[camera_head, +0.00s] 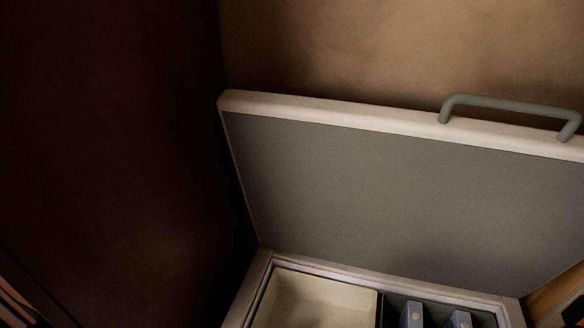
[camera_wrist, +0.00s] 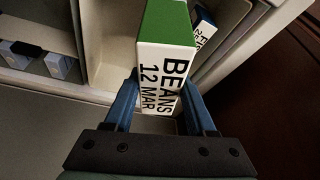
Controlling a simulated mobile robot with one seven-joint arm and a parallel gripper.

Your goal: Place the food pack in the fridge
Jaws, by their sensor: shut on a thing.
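The food pack (camera_wrist: 165,65), a box with a green side and a white face reading "BEANS 12 MAR", is between the two blue fingers of my gripper (camera_wrist: 163,82) in the wrist view. My gripper is shut on it. Behind it is the open fridge, with a cream compartment (camera_wrist: 109,67); how far the pack is above or inside it I cannot tell. In the head view the fridge is a chest with its grey-lined lid (camera_head: 400,190) raised. The cream compartment also shows there (camera_head: 315,303). My gripper and the pack are not in the head view.
A blue-and-white pack (camera_wrist: 202,30), partly hidden by the held pack, is behind it. A darker compartment with grey-blue pieces (camera_wrist: 57,65) adjoins the cream one. The lid handle (camera_head: 510,103) is on the lid's upper edge. A dark wall (camera_head: 110,130) is at the left.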

